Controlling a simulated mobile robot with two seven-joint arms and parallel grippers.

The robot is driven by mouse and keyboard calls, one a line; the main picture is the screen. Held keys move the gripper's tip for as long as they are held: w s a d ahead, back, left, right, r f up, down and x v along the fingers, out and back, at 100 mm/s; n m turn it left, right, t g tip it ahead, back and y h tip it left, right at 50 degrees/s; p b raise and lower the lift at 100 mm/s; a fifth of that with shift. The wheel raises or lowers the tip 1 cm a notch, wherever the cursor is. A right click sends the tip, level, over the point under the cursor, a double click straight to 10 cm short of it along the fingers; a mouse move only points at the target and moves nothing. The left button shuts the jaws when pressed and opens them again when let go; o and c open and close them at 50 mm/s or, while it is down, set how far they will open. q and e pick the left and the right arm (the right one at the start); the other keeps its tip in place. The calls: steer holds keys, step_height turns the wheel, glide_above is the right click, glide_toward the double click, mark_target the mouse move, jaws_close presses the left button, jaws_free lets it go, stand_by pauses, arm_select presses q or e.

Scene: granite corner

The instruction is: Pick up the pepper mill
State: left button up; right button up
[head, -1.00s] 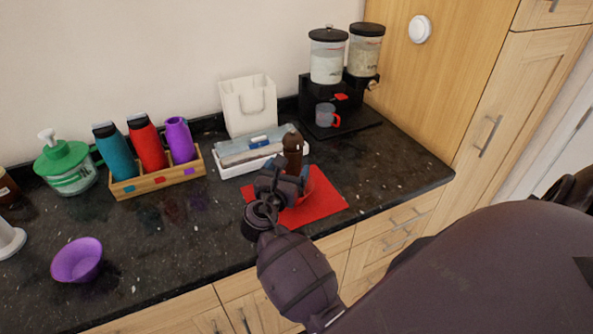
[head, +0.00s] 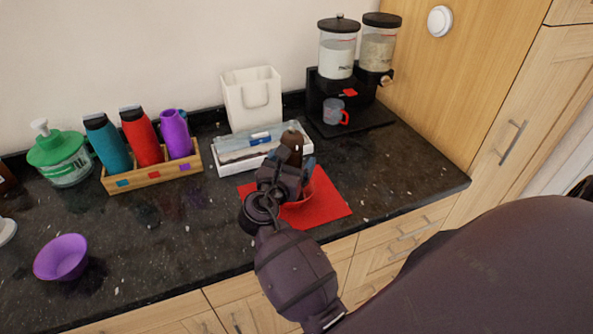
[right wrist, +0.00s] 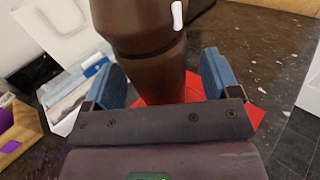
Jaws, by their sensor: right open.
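The pepper mill (head: 292,144) is dark brown and stands upright at the red mat (head: 328,208). In the head view my right gripper (head: 290,172) is in front of it and hides its lower part. In the right wrist view the mill (right wrist: 150,50) rises between the two blue finger pads of my right gripper (right wrist: 165,82). The fingers are open, one on each side of the mill, with a visible gap at the right finger. Something red, perhaps a bowl, shows beside the gripper on the mat, mostly hidden. My left gripper is in neither view.
A white tray (head: 226,166) with a blue-marked item lies just behind the mill. A white bag holder (head: 252,118) and a black dispenser stand (head: 322,100) with a cup (head: 333,112) stand further back. A wooden bottle rack (head: 122,184) and purple bowl (head: 62,258) are left. Counter right of the mat is clear.

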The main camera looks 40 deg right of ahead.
steer(key=shift+w+d, duration=0.1)
steer(key=shift+d, duration=0.05)
steer(key=shift+c, duration=1.1)
steer(key=c, duration=1)
